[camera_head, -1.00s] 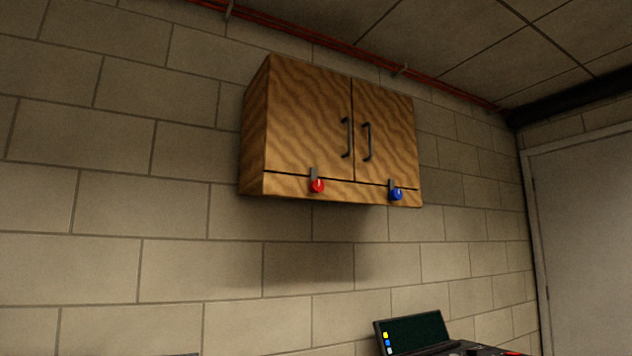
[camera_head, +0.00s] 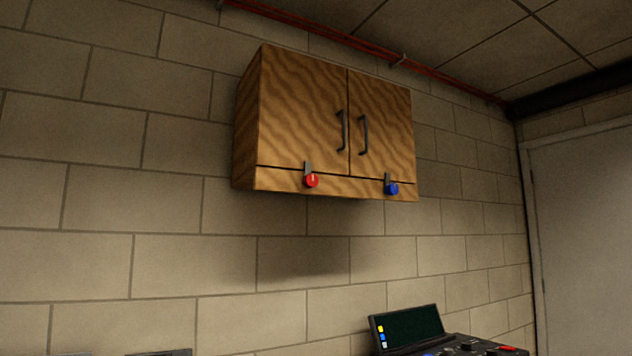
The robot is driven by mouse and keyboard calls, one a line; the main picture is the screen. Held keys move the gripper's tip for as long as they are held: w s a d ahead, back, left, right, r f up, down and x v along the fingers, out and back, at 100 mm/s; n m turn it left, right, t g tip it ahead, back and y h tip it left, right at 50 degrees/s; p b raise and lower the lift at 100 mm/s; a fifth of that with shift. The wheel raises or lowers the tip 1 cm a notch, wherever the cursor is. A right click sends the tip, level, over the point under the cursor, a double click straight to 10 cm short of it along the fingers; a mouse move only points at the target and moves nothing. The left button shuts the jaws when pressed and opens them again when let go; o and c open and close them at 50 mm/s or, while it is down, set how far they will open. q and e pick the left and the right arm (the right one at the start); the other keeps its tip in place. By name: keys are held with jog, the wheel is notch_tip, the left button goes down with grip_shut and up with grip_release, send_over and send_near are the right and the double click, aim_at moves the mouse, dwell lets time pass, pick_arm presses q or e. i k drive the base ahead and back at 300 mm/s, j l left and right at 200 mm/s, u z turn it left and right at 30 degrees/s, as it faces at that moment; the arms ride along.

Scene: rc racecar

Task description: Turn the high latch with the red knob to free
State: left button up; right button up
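A wooden wall cabinet (camera_head: 300,115) with two doors hangs high on the block wall. Its red knob (camera_head: 311,181) sits at the lower edge of the left door, with a short grey latch piece (camera_head: 308,167) standing upright above it across the door's bottom seam. A blue knob (camera_head: 391,188) with a similar upright latch sits under the right door. Both doors look shut, and each has a dark handle near the middle. Neither of my grippers is in view.
A device with a dark screen (camera_head: 408,328) and knobs stands at the bottom right. Dark object edges (camera_head: 160,352) show at the bottom left. A red pipe (camera_head: 330,37) runs along the wall top. A grey door (camera_head: 585,230) is at right. The space before the cabinet looks clear.

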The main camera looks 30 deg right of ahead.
aim_at(310, 180)
jog(key=i+l, duration=0.1)
jog(key=l, duration=0.35)
jog(key=i+l, duration=0.15)
jog(key=l, duration=0.35)
jog(key=i+l, duration=0.1)
jog(key=l, duration=0.35)
jog(key=i+l, duration=0.1)
jog(key=l, duration=0.35)
jog(key=u, duration=0.05)
